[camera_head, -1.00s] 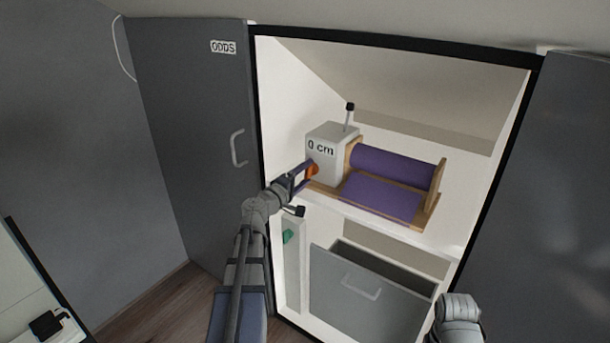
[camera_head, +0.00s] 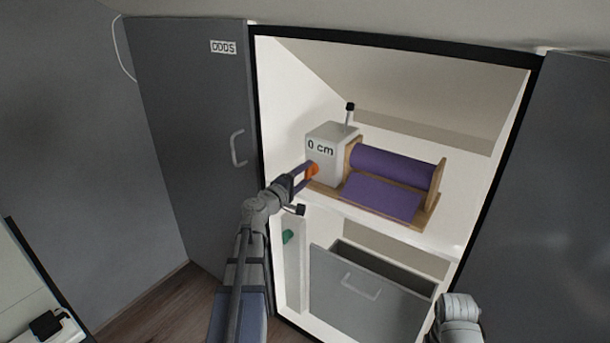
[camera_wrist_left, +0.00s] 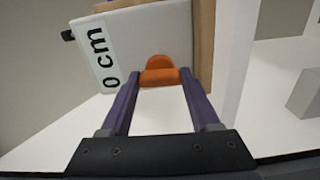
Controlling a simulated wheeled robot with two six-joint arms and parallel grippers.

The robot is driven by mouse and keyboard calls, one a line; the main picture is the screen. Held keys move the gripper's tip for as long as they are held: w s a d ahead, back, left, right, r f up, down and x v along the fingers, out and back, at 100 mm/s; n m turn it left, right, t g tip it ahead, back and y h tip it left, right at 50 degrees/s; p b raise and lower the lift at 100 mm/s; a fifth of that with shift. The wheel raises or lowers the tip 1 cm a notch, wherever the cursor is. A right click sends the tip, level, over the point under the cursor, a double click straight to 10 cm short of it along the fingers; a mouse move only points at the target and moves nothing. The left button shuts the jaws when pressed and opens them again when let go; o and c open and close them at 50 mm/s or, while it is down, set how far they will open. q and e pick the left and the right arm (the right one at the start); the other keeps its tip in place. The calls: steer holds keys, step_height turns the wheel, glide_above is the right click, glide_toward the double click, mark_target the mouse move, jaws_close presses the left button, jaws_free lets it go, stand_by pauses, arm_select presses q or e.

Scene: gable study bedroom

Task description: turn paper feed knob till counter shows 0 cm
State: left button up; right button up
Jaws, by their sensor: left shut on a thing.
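The paper feeder's white counter box (camera_head: 333,150) stands on the cupboard shelf and reads "0 cm"; the same reading shows in the left wrist view on the box (camera_wrist_left: 150,40). An orange knob (camera_head: 312,170) sits low on its front; it also shows in the left wrist view (camera_wrist_left: 159,72). My left gripper (camera_head: 308,174) is at the knob, its two fingers on either side of it, shut on it. A purple paper roll (camera_head: 392,167) lies in a wooden stand right of the box, with a purple sheet (camera_head: 380,197) in front. My right gripper is not visible.
Dark cupboard doors stand open at left (camera_head: 195,130) and right (camera_head: 560,190). Below the shelf is a pulled-out grey drawer (camera_head: 370,290). A green knob (camera_head: 288,236) and a black-tipped lever (camera_head: 299,210) are close under my left wrist.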

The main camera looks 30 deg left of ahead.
arm_select(q)
steer(key=shift+n, duration=0.5)
steer(key=o, duration=1.1)
steer(key=shift+s+a, duration=0.15)
steer(key=shift+s, duration=1.85)
steer(key=shift+s+a, duration=0.15)
steer(key=shift+s, duration=1.8)
steer(key=shift+d, duration=0.1)
